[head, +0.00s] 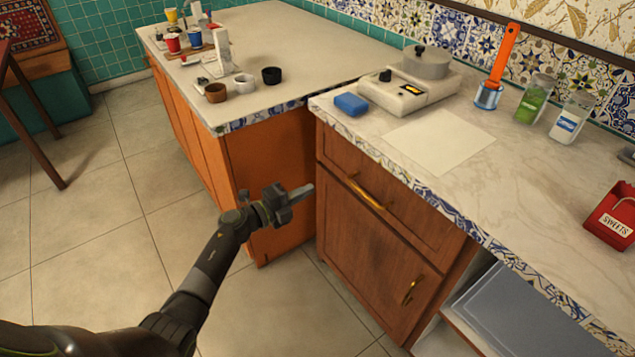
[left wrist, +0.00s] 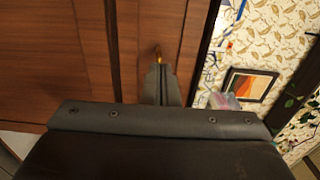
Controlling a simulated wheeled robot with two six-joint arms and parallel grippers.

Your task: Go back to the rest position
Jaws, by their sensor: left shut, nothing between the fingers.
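My left gripper (head: 301,192) is shut and empty in the head view. It hangs in front of the cabinets, below counter height, close to the corner between the orange cabinet (head: 270,170) and the brown wooden cabinet (head: 370,245). In the left wrist view the fingers (left wrist: 161,75) are together, with wooden cabinet fronts beyond them and a small brass handle (left wrist: 157,52) near their tips. I cannot tell whether the fingertips touch the wood. My right gripper is in neither view.
A marble counter (head: 400,135) carries a stove with a pot (head: 427,62), a blue sponge (head: 351,104), jars and a red sweets box (head: 612,215). Cups stand on the far counter (head: 310,50). A brass drawer handle (head: 367,196) sticks out.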

